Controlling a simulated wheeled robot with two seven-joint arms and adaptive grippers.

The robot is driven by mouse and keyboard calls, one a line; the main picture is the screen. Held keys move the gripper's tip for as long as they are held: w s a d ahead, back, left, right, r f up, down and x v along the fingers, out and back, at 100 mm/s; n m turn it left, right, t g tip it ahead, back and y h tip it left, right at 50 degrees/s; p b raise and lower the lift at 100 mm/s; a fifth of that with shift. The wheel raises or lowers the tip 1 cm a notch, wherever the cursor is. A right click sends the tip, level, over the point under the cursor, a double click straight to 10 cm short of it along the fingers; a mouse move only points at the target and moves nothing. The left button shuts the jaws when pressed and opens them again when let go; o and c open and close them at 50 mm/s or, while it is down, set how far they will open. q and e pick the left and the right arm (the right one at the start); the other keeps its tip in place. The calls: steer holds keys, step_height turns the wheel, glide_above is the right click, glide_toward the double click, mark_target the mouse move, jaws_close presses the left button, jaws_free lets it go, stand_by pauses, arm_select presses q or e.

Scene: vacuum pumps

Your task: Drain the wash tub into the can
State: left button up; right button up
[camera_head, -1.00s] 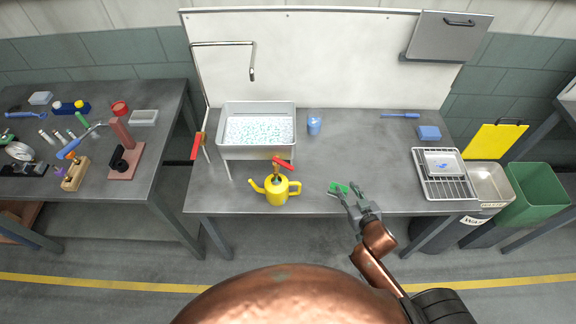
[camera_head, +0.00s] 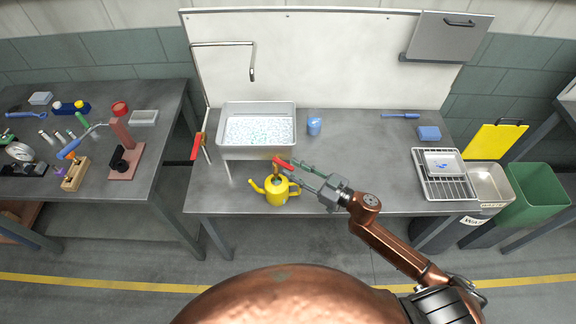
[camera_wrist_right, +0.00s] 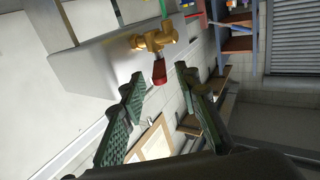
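The grey wash tub (camera_head: 228,150) holds foamy water and stands on the back left of the bench. A brass drain valve (camera_wrist_right: 154,40) with a red handle (camera_head: 283,163) is on its front; the handle also shows in the wrist view (camera_wrist_right: 159,72). The yellow can (camera_head: 276,192) stands upright below the valve, its spout to the left. My right gripper (camera_head: 292,169) is open just right of the handle. In the wrist view its green-padded fingers (camera_wrist_right: 160,76) are apart, with the handle's end between their tips; I cannot tell whether they touch it. My left gripper is out of view.
A tap (camera_head: 252,72) hangs above the tub, with a red lever (camera_head: 196,147) at its left. A blue cup (camera_head: 314,126) stands right of the tub. A rack (camera_head: 458,188) is at the bench's right end. The bench middle is clear.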

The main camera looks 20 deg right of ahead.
mark_target(283, 165)
steer(key=shift+x, duration=1.4)
steer(key=shift+c, duration=0.4)
jaws_close()
